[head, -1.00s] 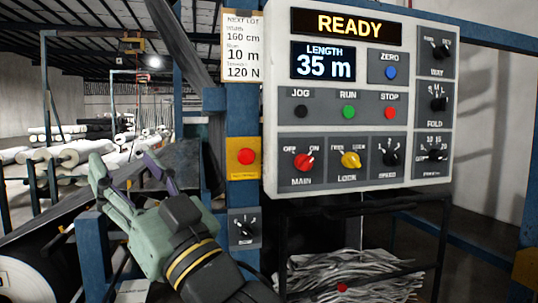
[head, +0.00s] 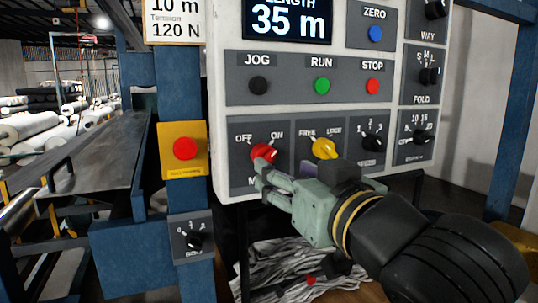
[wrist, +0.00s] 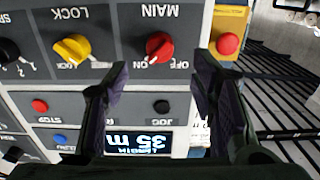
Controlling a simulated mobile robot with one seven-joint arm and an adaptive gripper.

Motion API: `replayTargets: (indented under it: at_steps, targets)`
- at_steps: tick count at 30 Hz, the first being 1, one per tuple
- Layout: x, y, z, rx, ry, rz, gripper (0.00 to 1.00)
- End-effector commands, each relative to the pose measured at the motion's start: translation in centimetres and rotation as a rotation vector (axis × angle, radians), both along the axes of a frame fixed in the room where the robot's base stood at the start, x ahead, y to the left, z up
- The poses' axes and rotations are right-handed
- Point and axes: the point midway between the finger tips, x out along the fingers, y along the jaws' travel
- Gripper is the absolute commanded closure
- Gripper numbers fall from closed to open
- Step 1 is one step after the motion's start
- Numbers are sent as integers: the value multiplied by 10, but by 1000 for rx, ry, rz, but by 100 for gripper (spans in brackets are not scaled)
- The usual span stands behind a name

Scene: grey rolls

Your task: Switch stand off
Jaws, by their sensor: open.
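The control panel (head: 300,190) fills the middle of the head view. Its red MAIN knob (head: 263,152) is at the lower left, under OFF and ON labels, and its pointer is turned toward ON. My gripper (head: 276,172) is just below and in front of the knob, its fingers partly covering the MAIN label. The wrist view shows the panel upside down, with the red knob (wrist: 159,46) beyond and between the two open fingertips (wrist: 160,72). The fingers appear apart from the knob; nothing is held.
The yellow LOCK knob (head: 323,148) is close to the right of MAIN. Black, green and red buttons sit above. A red button on a yellow plate (head: 184,149) is on the blue post at left, above a small black dial (head: 193,241). The display (head: 288,20) reads 35 m.

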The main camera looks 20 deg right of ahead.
Motion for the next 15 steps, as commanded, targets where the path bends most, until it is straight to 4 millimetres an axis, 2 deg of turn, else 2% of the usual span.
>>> replayTargets:
  at_steps: [6, 10, 15]
  targets:
    - [43, 2, 2, 2, 1, 2, 48]
    - [61, 3, 2, 1, 1, 3, 48]
    - [73, 3, 1, 0, -1, 2, 48]
